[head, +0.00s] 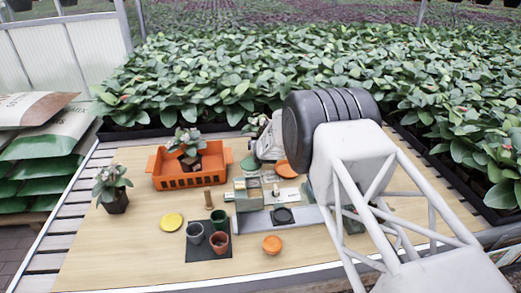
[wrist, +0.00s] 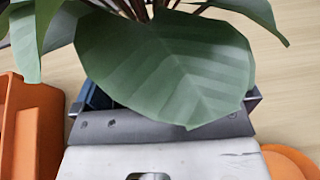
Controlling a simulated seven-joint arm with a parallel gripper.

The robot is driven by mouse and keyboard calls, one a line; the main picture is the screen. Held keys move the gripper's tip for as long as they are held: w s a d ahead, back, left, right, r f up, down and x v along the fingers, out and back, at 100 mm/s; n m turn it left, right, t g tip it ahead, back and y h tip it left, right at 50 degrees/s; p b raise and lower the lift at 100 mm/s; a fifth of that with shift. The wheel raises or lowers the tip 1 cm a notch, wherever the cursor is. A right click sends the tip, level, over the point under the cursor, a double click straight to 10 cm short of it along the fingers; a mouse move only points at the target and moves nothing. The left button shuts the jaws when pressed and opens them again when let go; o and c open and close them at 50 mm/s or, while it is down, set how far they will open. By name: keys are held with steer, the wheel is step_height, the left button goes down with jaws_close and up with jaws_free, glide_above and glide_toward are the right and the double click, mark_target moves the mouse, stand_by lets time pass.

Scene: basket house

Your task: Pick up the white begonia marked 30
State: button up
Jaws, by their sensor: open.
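In the wrist view a begonia's broad green leaf (wrist: 165,65) hangs over my gripper (wrist: 171,98) and covers most of the space between its fingers. The fingers are apart; no pot shows between them. Stems rise at the top edge, but no flower or number 30 is readable. In the head view my arm hides much of the area around the gripper. A potted begonia (head: 110,183) in a dark pot stands upright at the left of the table. Another begonia (head: 187,141) stands in the orange basket (head: 188,180). Their markings are too small to read.
The orange basket shows at the wrist view's left edge, an orange disc (wrist: 290,163) at lower right. On the wooden table (head: 120,245) are a yellow disc (head: 171,221), small pots on a dark mat (head: 207,252), and an orange item (head: 272,244). Dense plants fill the back.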

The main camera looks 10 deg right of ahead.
steer(key=c, duration=0.8)
steer(key=shift+r, duration=0.1)
steer(key=shift+r, duration=4.95)
